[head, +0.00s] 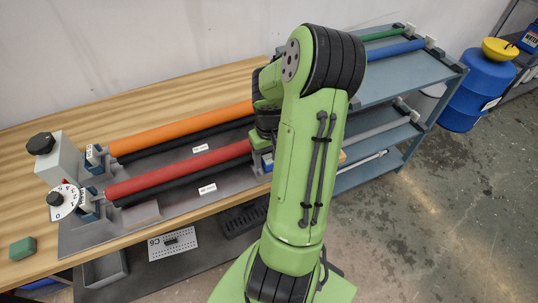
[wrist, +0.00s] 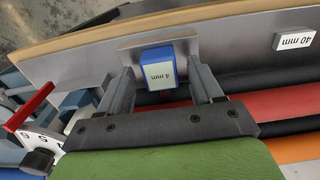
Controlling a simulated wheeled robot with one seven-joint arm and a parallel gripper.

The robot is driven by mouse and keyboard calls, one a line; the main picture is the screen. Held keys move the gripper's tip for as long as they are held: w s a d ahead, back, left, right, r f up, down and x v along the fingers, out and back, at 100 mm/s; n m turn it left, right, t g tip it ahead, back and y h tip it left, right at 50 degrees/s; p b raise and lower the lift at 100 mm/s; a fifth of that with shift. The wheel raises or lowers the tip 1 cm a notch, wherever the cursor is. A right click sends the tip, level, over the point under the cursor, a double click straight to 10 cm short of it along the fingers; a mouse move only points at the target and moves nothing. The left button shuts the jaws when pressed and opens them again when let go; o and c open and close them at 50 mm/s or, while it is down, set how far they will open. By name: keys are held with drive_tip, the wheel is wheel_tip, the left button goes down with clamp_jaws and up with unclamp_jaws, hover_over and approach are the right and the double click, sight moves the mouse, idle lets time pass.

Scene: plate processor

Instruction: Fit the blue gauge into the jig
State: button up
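The blue gauge (wrist: 160,70) is a small block with a white "4 mm" label, upside down in the wrist view. The jig cannot be made out with certainty. In the head view my arm hides the gripper tips and most of this spot.
Red (head: 178,170) and orange (head: 180,130) rollers run along the bench (head: 200,88). A dial (head: 63,200) is at the left end; a red lever (wrist: 28,108) shows in the wrist view. A blue-grey shelf (head: 410,85) and blue drum (head: 483,85) stand right. The right floor is clear.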

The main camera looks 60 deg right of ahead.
sight(269, 159)
wheel_tip(269, 159, up, 13)
drive_tip(key=p, duration=0.4)
drive_tip(key=w+a+r+n+t+h, duration=0.15)
drive_tip(key=a+r, duration=0.25)
drive_tip(key=a, duration=0.4)
drive_tip(key=a+r+n+t+h, duration=0.15)
drive_tip(key=a+r, duration=0.25)
drive_tip(key=a, duration=0.5)
drive_tip(key=s+a+r+n+t+y, duration=0.2)
drive_tip(key=s+a, duration=0.4)
drive_tip(key=a, duration=0.3)
drive_tip(key=shift+s+a+r+n+t+y+b, duration=0.15)
drive_tip(key=shift+s+a+n+t+y+b, duration=0.2)
drive_tip(key=shift+n+y, duration=0.2)
drive_tip(key=shift+d, duration=0.15)
